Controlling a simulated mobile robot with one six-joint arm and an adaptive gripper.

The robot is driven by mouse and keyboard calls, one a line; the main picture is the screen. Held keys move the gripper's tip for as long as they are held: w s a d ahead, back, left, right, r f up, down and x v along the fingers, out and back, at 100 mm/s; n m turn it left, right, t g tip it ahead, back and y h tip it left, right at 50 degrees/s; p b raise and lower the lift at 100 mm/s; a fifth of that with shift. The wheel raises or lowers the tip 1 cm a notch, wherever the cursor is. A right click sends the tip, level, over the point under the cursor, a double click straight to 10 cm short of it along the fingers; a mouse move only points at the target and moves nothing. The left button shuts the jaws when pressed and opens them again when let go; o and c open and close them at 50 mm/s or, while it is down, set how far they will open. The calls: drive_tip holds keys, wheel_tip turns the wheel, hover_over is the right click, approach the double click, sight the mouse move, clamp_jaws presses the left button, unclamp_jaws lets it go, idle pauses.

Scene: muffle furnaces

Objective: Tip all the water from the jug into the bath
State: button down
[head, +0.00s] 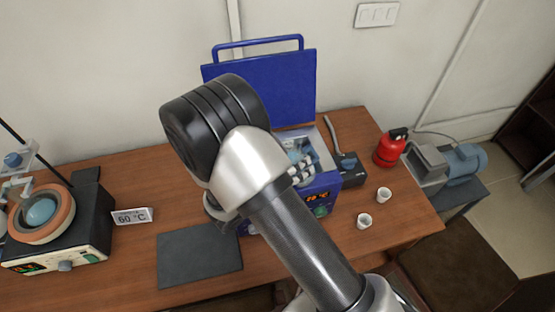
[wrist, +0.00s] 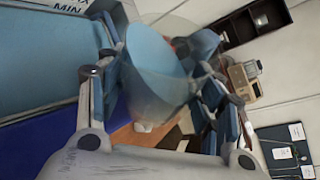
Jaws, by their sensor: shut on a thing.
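The water bath is a blue box with its lid (head: 280,85) raised and a pale open basin (head: 322,138). In the wrist view, the bath's blue interior (wrist: 40,65) with MIN and MAX marks fills the left side. My gripper (head: 302,168) is over the bath, partly hidden behind my arm. In the wrist view my gripper (wrist: 160,90) is shut on the translucent pale-blue jug (wrist: 158,65), with a finger on each side. The jug is beside or over the bath and looks tilted. I cannot tell how much water it holds.
Two small white cups (head: 384,194) stand right of the bath, near a dark grey tool (head: 347,163). A red container (head: 390,148) is at the table's right edge. A dark mat (head: 199,254), a "60 °C" sign (head: 132,216) and a heating device (head: 62,240) lie left.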

drive_tip(key=shift+f+n+h+p, duration=0.1)
drive_tip(key=shift+n+h+p, duration=0.3)
drive_tip(key=shift+n, duration=0.2)
idle(1.1)
drive_tip(key=shift+a, duration=0.1)
drive_tip(key=shift+n, duration=0.3)
drive_tip(key=shift+f+h, duration=0.1)
drive_tip(key=shift+h, duration=0.2)
drive_tip(key=shift+n, duration=0.3)
drive_tip(key=shift+w+a+f+n, duration=0.1)
drive_tip(key=shift+n, duration=0.2)
idle(0.3)
drive_tip(key=shift+f+n+h, duration=0.1)
drive_tip(key=shift+n+h, duration=0.2)
